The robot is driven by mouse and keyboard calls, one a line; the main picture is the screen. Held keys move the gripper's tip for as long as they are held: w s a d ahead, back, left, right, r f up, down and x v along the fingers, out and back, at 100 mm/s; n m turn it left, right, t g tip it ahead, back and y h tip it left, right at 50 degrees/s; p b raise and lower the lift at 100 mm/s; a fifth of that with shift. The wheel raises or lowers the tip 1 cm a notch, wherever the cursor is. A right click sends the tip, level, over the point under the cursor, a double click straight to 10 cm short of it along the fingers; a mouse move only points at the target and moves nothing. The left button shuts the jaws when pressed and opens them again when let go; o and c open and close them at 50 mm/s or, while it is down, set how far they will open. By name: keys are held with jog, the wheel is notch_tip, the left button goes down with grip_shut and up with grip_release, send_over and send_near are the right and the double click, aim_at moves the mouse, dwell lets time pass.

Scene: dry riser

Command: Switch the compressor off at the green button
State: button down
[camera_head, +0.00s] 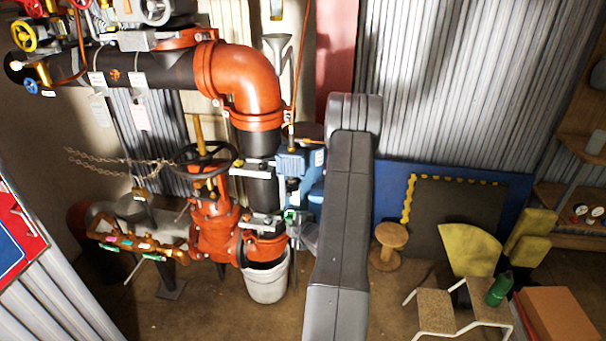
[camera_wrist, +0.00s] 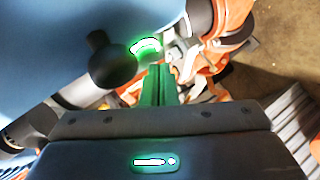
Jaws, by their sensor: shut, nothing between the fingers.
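In the wrist view my gripper (camera_wrist: 160,72) is shut and empty, with its two narrow fingers side by side and tinted green. Just beyond and a little left of the fingertips is a bright green glowing patch (camera_wrist: 146,46), at the edge of a large blue rounded body (camera_wrist: 60,40). This looks like the lit green button on the compressor, but its outline is washed out. I cannot tell whether the fingertips touch it. In the head view a blue unit (camera_head: 293,162) shows beside my arm, which hides part of that area. My gripper is not clearly seen there.
A black knob (camera_wrist: 112,58) sits close left of the fingers. Orange pipework (camera_head: 240,85), a black handwheel (camera_head: 205,158) and a white bucket (camera_head: 267,283) crowd the left of my arm.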

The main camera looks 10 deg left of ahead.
jog(key=shift+w, duration=0.4)
jog(key=shift+s, duration=0.45)
jog(key=s+b, duration=0.3)
jog(key=s, duration=0.3)
dwell(0.5)
jog(key=shift+a, duration=0.1)
